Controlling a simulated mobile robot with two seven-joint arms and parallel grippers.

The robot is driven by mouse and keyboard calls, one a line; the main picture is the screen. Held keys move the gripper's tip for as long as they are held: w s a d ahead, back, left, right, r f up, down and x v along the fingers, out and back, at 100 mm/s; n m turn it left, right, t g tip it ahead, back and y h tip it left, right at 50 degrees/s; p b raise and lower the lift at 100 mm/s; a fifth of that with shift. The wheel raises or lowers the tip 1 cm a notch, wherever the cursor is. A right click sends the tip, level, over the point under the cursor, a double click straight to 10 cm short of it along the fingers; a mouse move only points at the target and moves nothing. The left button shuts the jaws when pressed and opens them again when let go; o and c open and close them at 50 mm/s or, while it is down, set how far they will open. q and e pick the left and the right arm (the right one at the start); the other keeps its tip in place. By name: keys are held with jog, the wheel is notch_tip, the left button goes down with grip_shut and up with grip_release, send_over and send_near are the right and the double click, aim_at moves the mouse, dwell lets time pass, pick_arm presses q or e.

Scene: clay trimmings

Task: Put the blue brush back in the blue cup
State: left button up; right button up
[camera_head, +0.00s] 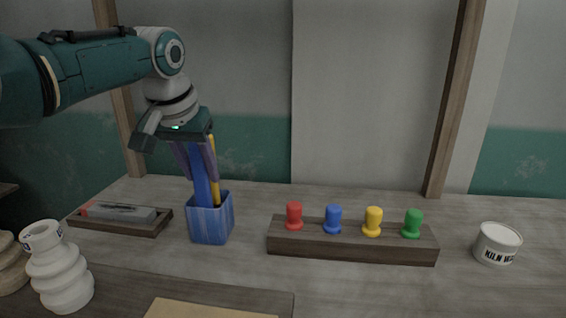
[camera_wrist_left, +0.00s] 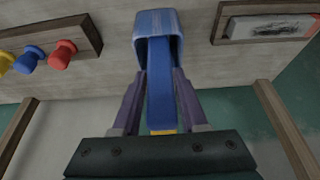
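The blue cup (camera_head: 210,225) stands upright on the table, a square cup with a streaked blue surface. The blue brush (camera_head: 199,178) stands with its lower part inside the cup; its lower end is hidden. My left gripper (camera_head: 201,178) is above the cup, fingers pointing down, one on each side of the brush handle. In the left wrist view the fingertips (camera_wrist_left: 160,72) appear to touch the blue handle (camera_wrist_left: 160,95), which runs into the cup mouth (camera_wrist_left: 157,22). A yellow brush (camera_head: 213,165) also stands in the cup, behind the gripper. My right gripper is not in view.
A wooden block (camera_head: 350,245) with red, blue, yellow and green pegs stands right of the cup. A shallow wooden tray (camera_head: 120,226) lies left. A white ribbed vase (camera_head: 60,270) is front left, a white labelled tub (camera_head: 496,243) far right. A wall stands behind.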

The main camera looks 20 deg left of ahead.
pick_arm(q)
jog(key=o, duration=0.3)
jog(key=shift+o, duration=0.2)
